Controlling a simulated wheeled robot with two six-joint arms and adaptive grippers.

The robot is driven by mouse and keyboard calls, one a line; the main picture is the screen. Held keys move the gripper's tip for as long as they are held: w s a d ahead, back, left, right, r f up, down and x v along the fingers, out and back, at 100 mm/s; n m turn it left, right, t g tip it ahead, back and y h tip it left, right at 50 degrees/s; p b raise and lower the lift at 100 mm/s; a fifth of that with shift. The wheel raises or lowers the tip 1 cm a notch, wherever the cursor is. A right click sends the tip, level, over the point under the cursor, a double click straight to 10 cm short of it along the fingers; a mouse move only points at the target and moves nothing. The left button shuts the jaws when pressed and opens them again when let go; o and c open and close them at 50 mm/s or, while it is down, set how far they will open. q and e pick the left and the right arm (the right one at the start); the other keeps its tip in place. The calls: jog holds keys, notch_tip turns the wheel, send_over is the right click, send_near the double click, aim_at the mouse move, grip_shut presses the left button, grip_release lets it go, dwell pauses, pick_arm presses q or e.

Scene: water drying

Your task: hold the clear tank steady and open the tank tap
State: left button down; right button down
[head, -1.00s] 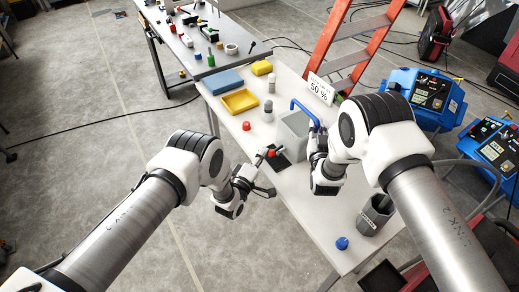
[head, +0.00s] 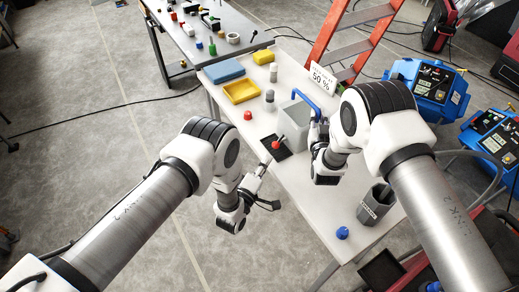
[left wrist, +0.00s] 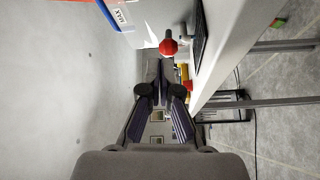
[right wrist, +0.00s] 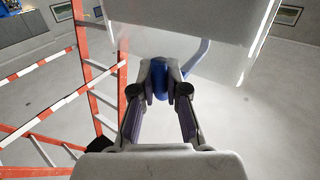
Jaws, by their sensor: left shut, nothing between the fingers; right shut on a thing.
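The clear tank (head: 293,122) stands on the white table, with a blue handle (head: 304,101) on its right side. Its tap has a red knob (head: 276,145) on a lever, above a black mat (head: 270,153); the knob also shows in the left wrist view (left wrist: 168,46). My left gripper (head: 264,166) is shut and empty, just short of the knob and apart from it. My right gripper (head: 317,124) is shut on the blue handle, which shows between its fingers in the right wrist view (right wrist: 159,76). The water level cannot be made out.
A sign reading 50 % (head: 322,77) stands behind the tank. A grey container (head: 375,204) and blue cap (head: 342,233) are near the front edge. An orange ladder (head: 345,45) stands behind.

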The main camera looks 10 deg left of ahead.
pick_arm(q)
jog(key=s+d, duration=0.2)
jog(key=shift+s+f, duration=0.1)
jog(key=shift+s, duration=0.2)
pick_arm(e)
jog(key=shift+d, duration=0.1)
